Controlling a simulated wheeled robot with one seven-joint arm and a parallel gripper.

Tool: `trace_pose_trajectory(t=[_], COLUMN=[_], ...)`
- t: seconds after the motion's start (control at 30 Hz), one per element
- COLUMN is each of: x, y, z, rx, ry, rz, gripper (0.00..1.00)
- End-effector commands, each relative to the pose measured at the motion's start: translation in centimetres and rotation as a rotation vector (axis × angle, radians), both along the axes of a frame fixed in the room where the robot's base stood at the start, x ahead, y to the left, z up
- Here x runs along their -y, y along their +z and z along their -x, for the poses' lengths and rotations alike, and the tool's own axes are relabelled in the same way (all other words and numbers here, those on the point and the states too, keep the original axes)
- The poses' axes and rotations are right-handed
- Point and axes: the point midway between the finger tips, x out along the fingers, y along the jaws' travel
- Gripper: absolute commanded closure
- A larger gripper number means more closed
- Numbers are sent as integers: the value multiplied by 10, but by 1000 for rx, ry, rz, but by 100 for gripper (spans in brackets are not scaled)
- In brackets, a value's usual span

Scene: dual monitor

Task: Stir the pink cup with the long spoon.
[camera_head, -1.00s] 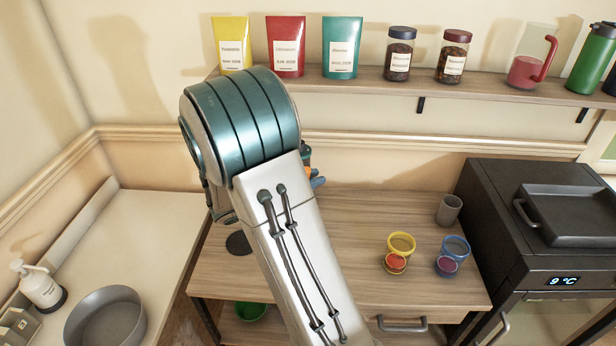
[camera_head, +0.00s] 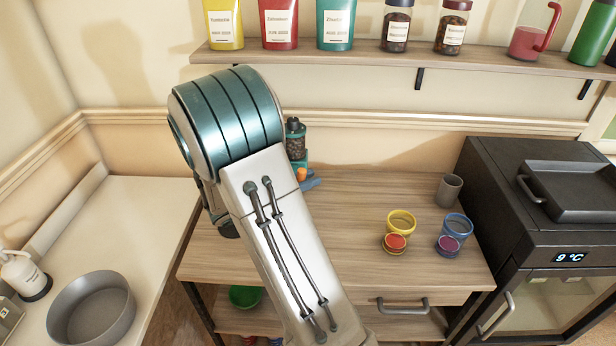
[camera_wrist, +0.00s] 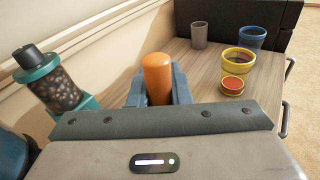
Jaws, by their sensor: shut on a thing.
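My gripper (camera_head: 310,183) is above the back of the wooden table, largely hidden by my arm in the head view. In the wrist view its blue fingers are shut on an orange cylindrical handle (camera_wrist: 157,76). This looks like the spoon's handle, but its lower end is hidden. The nearest match is a small cup with a magenta inside (camera_head: 448,244), in front of a blue cup (camera_head: 457,229), which also shows in the wrist view (camera_wrist: 251,38). My gripper is well to the left of these cups in the head view.
A grey cup (camera_head: 449,190) stands behind. A teal-based dark grinder (camera_wrist: 60,88) is beside my gripper. A black appliance (camera_head: 540,225) borders the right. A shelf (camera_head: 400,58) hangs above.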

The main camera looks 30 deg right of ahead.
Motion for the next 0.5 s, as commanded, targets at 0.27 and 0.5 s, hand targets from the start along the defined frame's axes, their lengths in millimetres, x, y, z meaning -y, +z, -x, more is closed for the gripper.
trace_pose_trajectory(t=[0.27,0.5], x=[-3,-5], y=[-25,-42], z=[-2,-4], rx=[-1,0], ry=[1,1], rz=[0,0], gripper=[100,100])
